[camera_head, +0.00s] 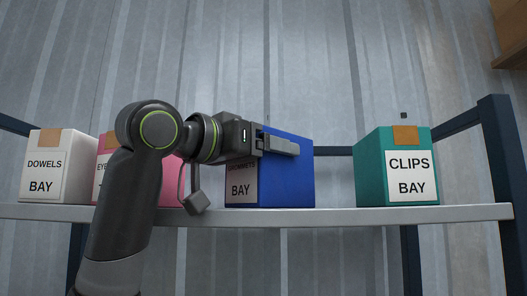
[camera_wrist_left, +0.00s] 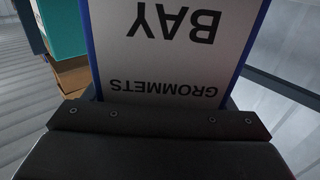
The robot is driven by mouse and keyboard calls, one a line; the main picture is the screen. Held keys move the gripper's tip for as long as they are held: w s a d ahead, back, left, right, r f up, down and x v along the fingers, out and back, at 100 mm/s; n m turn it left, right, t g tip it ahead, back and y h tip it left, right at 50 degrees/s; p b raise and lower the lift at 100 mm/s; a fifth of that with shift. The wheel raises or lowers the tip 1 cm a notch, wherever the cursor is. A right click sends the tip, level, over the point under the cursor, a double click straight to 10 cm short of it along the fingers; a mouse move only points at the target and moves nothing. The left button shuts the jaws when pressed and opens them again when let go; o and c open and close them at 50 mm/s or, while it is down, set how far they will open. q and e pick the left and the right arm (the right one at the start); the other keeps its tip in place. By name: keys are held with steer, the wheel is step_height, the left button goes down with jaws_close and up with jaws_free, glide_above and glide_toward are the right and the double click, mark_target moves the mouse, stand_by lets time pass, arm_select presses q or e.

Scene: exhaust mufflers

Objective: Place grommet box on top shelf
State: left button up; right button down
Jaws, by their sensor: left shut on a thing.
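The grommet box (camera_head: 289,178) is blue with a white label reading GROMMETS BAY. In the head view it is upright at the top shelf (camera_head: 330,212), between a pink box and a teal box. Its base lines up with the shelf surface; I cannot tell if it bears fully on it. My left gripper (camera_head: 278,145) is shut on the upper part of the box, and my arm covers part of its label. In the left wrist view the label (camera_wrist_left: 165,50) fills the middle, upside down, close against the gripper (camera_wrist_left: 160,120). My right gripper is not in view.
On the same shelf stand a white DOWELS box (camera_head: 58,170), a pink box (camera_head: 172,185) partly behind my arm, and a teal CLIPS box (camera_head: 370,170). There is a free gap between the blue and teal boxes. A dark shelf post (camera_head: 503,150) stands at the right.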

arm_select(q)
steer(key=shift+s, duration=0.1)
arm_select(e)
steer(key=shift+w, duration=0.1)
arm_select(q)
steer(key=o, duration=0.9)
steer(key=shift+a+f, duration=0.1)
steer(key=o, duration=0.4)
steer(key=shift+o, duration=0.2)
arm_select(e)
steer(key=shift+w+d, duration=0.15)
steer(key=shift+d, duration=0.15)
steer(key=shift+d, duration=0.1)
